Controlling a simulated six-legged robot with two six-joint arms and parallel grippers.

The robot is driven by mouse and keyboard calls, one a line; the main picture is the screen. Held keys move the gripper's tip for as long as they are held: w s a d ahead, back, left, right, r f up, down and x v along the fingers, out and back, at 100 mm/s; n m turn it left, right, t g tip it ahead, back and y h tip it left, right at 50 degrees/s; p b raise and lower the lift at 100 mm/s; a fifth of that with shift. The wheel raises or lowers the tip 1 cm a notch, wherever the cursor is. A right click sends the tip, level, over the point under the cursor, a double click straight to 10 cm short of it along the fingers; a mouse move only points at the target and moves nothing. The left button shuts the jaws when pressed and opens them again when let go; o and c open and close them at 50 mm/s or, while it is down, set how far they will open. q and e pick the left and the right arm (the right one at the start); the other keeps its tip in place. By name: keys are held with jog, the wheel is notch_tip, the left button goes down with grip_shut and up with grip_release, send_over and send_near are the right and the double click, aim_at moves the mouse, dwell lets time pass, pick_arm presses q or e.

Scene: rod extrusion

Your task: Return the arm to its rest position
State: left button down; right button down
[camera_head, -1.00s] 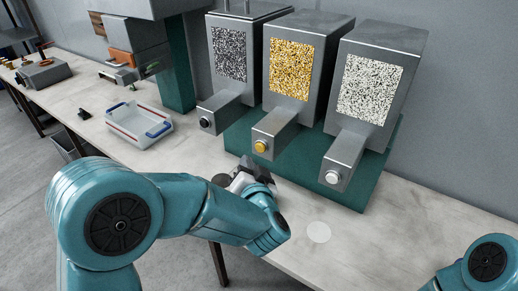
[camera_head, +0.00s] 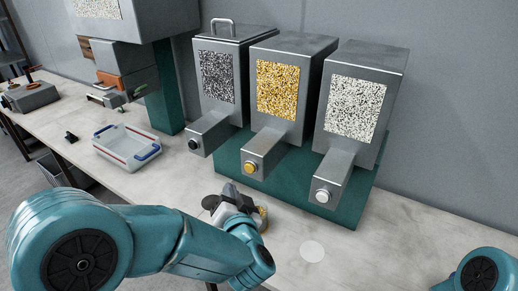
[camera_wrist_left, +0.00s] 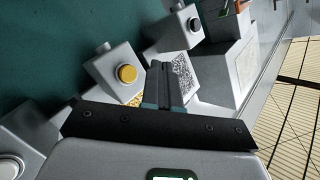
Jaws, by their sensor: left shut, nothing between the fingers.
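My left arm comes in from the left in the head view, with its left gripper (camera_head: 240,205) low over the table in front of the dispensers. Its fingers are partly hidden there. In the left wrist view the left gripper (camera_wrist_left: 164,85) shows its two fingers close together with nothing between them. The yellow-button dispenser (camera_head: 278,90) stands behind it; its button (camera_wrist_left: 127,74) shows near the fingers in the wrist view. My right arm (camera_head: 482,272) shows only as a teal joint at the lower right; its gripper is out of view.
A black-speckled dispenser (camera_head: 218,78) and a white-speckled dispenser (camera_head: 357,108) flank the yellow one on a green base (camera_head: 350,206). A white tray with blue handles (camera_head: 126,146) sits to the left. A pale disc (camera_head: 312,251) lies on the table (camera_head: 400,228). The table's right part is clear.

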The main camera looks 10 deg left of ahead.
pick_arm(q)
jog(key=s+a+f+g+h, duration=0.1)
jog(key=s+a+f+g, duration=0.15)
jog(key=f, duration=0.55)
jog(key=s+a+f+g+h, duration=0.1)
jog(key=a+f, duration=0.2)
jog(key=f, duration=0.5)
jog(key=s+a+f+g+h, duration=0.1)
jog(key=s+a+f+g, duration=0.15)
jog(key=f, duration=0.65)
jog(key=s+d+f+n+g+h, duration=0.2)
jog(key=s+d+f+g+h, duration=0.2)
jog(key=s, duration=0.5)
jog(key=s+d+f+n+g+h, duration=0.2)
jog(key=s+d+f+g+h, duration=0.2)
jog(key=s+d+f, duration=0.2)
jog(key=s+d, duration=0.2)
jog(key=s, duration=0.2)
